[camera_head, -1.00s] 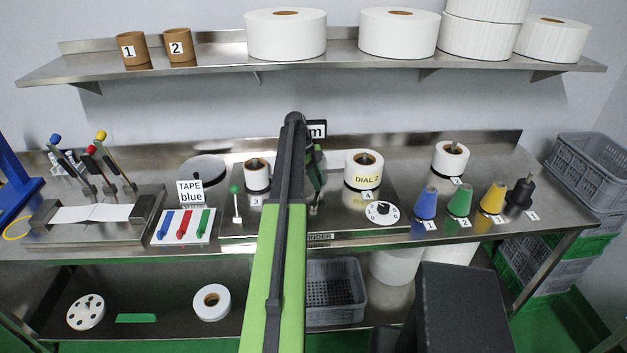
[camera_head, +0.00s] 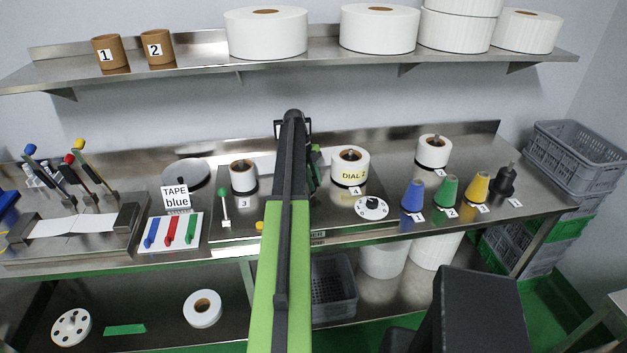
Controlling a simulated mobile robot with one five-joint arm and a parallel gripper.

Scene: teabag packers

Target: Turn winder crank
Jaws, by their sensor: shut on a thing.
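My arm reaches straight up the middle of the view and covers most of the winder. My gripper (camera_head: 313,172) shows only as a dark sliver with green at the right edge of the arm. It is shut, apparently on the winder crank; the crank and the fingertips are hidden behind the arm. A small yellow piece (camera_head: 260,225) shows just left of the arm; I cannot tell whether it belongs to the crank. The winder station's label (camera_head: 318,234) is partly covered at the bench's front edge.
A green-knobbed lever (camera_head: 223,205) and roll 3 (camera_head: 243,175) stand left of the arm. Roll 4 (camera_head: 350,166), a white dial (camera_head: 371,208) and coloured cones (camera_head: 413,195) stand right. Large rolls (camera_head: 266,33) sit on the upper shelf. Grey crates (camera_head: 578,155) are at the far right.

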